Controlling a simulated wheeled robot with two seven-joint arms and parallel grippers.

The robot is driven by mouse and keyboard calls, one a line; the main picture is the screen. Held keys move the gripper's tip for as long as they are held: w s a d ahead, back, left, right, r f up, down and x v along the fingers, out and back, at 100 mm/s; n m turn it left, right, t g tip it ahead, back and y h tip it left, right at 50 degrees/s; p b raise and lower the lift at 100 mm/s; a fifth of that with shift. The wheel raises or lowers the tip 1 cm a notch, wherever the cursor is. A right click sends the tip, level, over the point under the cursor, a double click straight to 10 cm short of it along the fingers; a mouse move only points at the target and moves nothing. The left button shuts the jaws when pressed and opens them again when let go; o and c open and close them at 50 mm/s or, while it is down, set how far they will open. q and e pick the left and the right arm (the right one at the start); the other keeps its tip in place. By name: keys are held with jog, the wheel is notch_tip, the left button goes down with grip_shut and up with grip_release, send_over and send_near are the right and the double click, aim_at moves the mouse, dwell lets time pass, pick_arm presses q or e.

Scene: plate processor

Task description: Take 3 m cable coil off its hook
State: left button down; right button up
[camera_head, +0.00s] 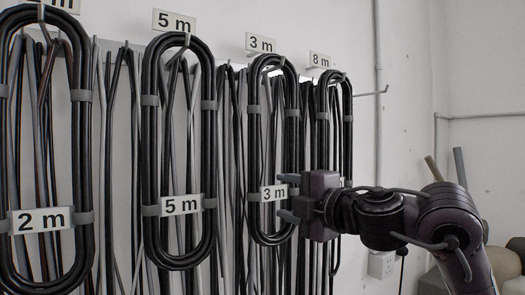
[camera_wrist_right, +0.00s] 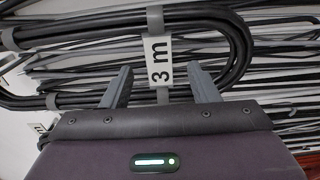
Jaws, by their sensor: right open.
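The 3 m cable coil (camera_head: 252,140) is a tall black loop with grey straps and a white "3 m" tag (camera_head: 274,193) on its lower part. It hangs upright from a hook under the 3 m wall sign (camera_head: 260,43). My right gripper (camera_head: 284,197) is at the coil's lower part, beside the tag, coming from the right. In the right wrist view its two grey fingers (camera_wrist_right: 161,88) are spread apart, with the tag (camera_wrist_right: 158,62) and a grey strap between them. Whether the fingers touch the coil cannot be told. My left gripper is not in view.
The 5 m coil (camera_head: 150,130) and the 2 m coil (camera_head: 84,130) hang to the left. The 8 m coil (camera_head: 346,125) hangs just right, partly behind my right gripper. Loose cables hang behind them. Pipes and bins (camera_head: 503,262) stand at the right.

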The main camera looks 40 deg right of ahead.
aim_at(275, 192)
jog(key=w+p, duration=0.2)
jog(key=shift+w+d+r, duration=0.2)
jog(key=shift+w+r, duration=0.1)
jog(key=w+p, duration=0.2)
jog(key=shift+w+d+f, duration=0.1)
jog(key=shift+w+f, duration=0.05)
jog(key=shift+w, duration=0.2)
jog(key=shift+w+f, duration=0.15)
jog(key=shift+w, duration=0.4)
jog(key=shift+s, duration=0.1)
jog(key=c, duration=0.6)
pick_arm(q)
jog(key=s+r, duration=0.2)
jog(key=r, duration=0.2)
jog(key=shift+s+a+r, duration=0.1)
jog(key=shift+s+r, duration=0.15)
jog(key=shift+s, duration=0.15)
pick_arm(e)
grip_shut()
